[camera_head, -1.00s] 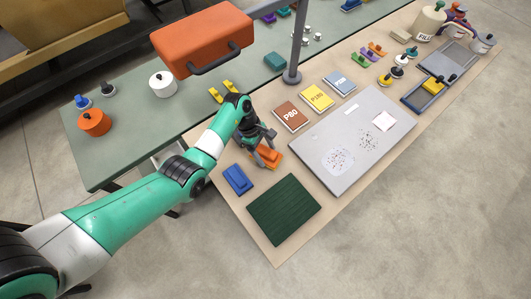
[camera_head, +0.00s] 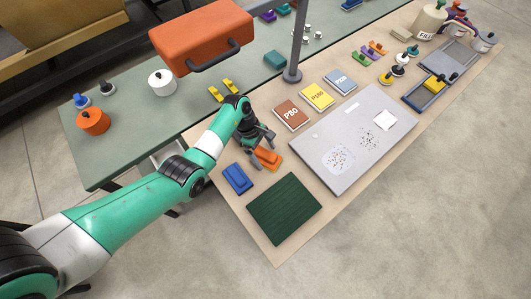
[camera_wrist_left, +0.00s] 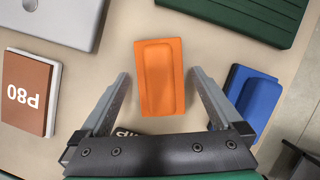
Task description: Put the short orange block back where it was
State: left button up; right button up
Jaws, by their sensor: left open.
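The short orange block (camera_head: 268,158) lies flat on the beige table beside a blue block (camera_head: 237,179). In the left wrist view the orange block (camera_wrist_left: 160,77) lies ahead of my left gripper (camera_wrist_left: 158,88), in line with the gap between its fingers. My left gripper (camera_head: 262,143) is open and empty. In the head view it is just behind and above the orange block, with a finger partly covering the block's edge. In the left wrist view the blue block (camera_wrist_left: 255,98) is right of the right finger. My right gripper is not in view.
A dark green ribbed mat (camera_head: 284,208) lies in front of the blocks. A grey panel (camera_head: 345,135) lies to the right, with a brown P80 pack (camera_head: 291,115) behind it. A dark object marked with letters (camera_wrist_left: 127,132) is partly hidden under my gripper.

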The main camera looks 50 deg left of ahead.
pick_arm(q)
jog(key=p+v, duration=0.2)
jog(key=v, duration=0.4)
jog(key=shift+a+r, duration=0.2)
jog(key=shift+r, duration=0.1)
